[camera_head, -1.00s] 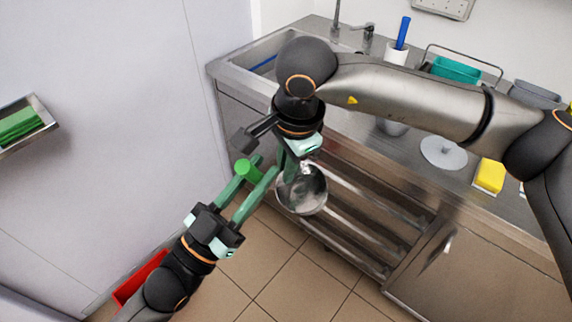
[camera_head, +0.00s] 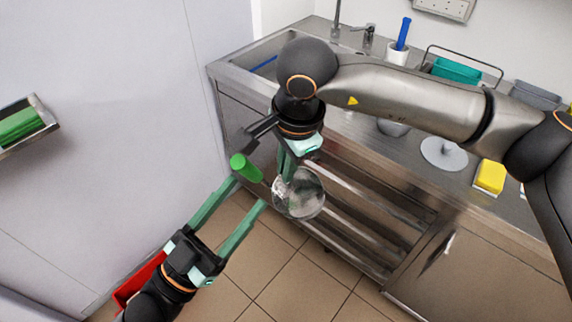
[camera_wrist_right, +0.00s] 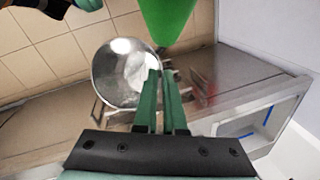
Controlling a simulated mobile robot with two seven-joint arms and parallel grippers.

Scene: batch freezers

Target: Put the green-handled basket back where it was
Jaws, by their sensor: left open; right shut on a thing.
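The basket is a shiny round metal bowl (camera_head: 308,200) with a thick green handle (camera_head: 245,167). It hangs in the air in front of the sink counter, above the tiled floor. My right gripper (camera_head: 287,178) reaches down and is shut on the basket, near its rim; the exact contact is partly hidden. In the right wrist view the bowl (camera_wrist_right: 112,75) lies beyond the closed fingers (camera_wrist_right: 162,88), with the green handle (camera_wrist_right: 167,18) at the top. My left gripper (camera_head: 247,195) is open and empty, its fingertips just below the handle and apart from it.
A steel sink counter (camera_head: 350,125) with a slatted lower shelf (camera_head: 360,205) stands behind the basket. A yellow sponge (camera_head: 490,177) and a teal container (camera_head: 455,70) are on it. A metal holder (camera_head: 45,112) with a green item is at left. A red bin (camera_head: 135,280) stands below.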

